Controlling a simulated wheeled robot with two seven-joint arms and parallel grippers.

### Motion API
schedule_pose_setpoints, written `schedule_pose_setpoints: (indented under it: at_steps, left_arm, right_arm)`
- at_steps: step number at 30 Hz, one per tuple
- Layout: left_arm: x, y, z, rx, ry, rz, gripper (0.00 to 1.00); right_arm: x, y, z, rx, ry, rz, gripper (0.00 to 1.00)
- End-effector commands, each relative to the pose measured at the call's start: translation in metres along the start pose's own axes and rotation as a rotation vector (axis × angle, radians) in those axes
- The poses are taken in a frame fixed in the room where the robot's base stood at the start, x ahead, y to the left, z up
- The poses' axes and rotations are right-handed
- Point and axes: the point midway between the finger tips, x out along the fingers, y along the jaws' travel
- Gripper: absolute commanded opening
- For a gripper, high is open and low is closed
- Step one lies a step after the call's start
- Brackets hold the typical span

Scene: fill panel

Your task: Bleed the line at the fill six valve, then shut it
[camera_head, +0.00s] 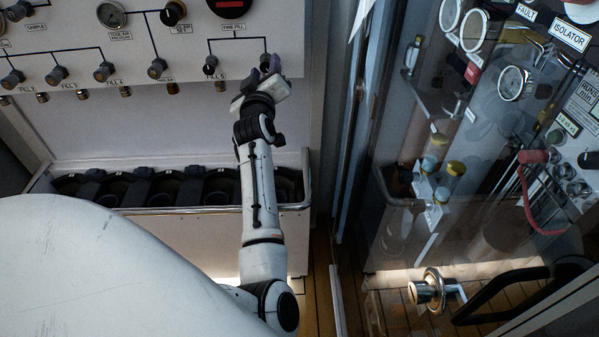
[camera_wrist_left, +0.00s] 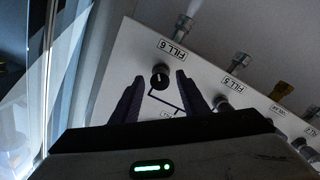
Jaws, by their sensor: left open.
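The fill six valve is a round black knob (camera_wrist_left: 160,76) beside its FILL 6 label (camera_wrist_left: 172,50) on the pale panel, seen upside down in the left wrist view. My left gripper (camera_wrist_left: 159,80) is open, with one dark purple finger on each side of the knob in that view. I cannot tell whether the fingers touch it. In the head view my left gripper (camera_head: 268,65) is at the panel's right end, and its fingers largely hide the knob. A metal outlet fitting (camera_wrist_left: 184,27) sits beyond the label. My right gripper is not in view.
The FILL 5 knob (camera_head: 210,65) is close on the left of my gripper, with more knobs along the row. A rack with a metal rail (camera_head: 175,209) stands below the panel. A glass-fronted isolator cabinet (camera_head: 395,240) stands to the right.

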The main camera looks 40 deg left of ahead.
Motion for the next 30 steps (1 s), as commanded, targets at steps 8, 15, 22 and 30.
schedule_pose_setpoints:
  at_steps: [8, 15, 22, 30]
  left_arm:
    - [0.0002, 0.001, -0.0011, 0.814, -0.033, -0.009, 0.41]
    - [0.0003, 0.0022, -0.0002, 1.449, -0.061, -0.018, 0.41]
    - [0.0003, 0.0024, 0.0008, 1.968, -0.086, -0.026, 0.41]
    - [0.0003, 0.0022, 0.0027, 2.494, -0.111, -0.031, 0.41]
  right_arm:
    - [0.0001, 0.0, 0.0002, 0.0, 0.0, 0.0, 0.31]
    - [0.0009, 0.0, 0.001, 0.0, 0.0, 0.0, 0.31]
    - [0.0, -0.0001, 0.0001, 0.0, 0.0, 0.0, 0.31]
    - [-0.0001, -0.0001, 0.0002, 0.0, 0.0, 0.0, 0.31]
